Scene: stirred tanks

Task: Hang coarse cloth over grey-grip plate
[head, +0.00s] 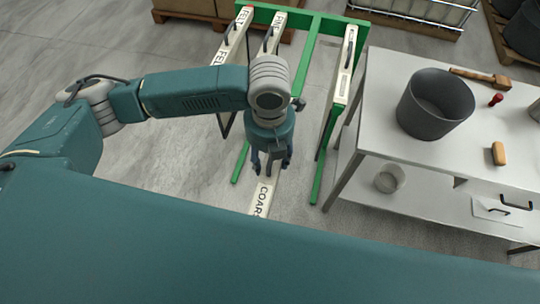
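The white bar lettered "COARS…" (263,198) heads the coarse cloth, in the lower middle of the head view. My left gripper (271,166) points down with its fingers on both sides of this bar. It appears shut on the bar's grip, which it hides. No rack rail shows under the bar. The near end and the cloth below are hidden by a teal part of mine. A pale bar with a dark handle (345,65) lies at the right of the green rack (314,45). Which plate has the grey grip is not clear. My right gripper is not in view.
Bars lettered FELT (232,36) and FINE (275,31) hang at the rack's left. A white table (400,160) stands right, carrying a dark bucket (435,103), a mallet (480,79) and a tan block (498,153). Bare floor lies left of the rack.

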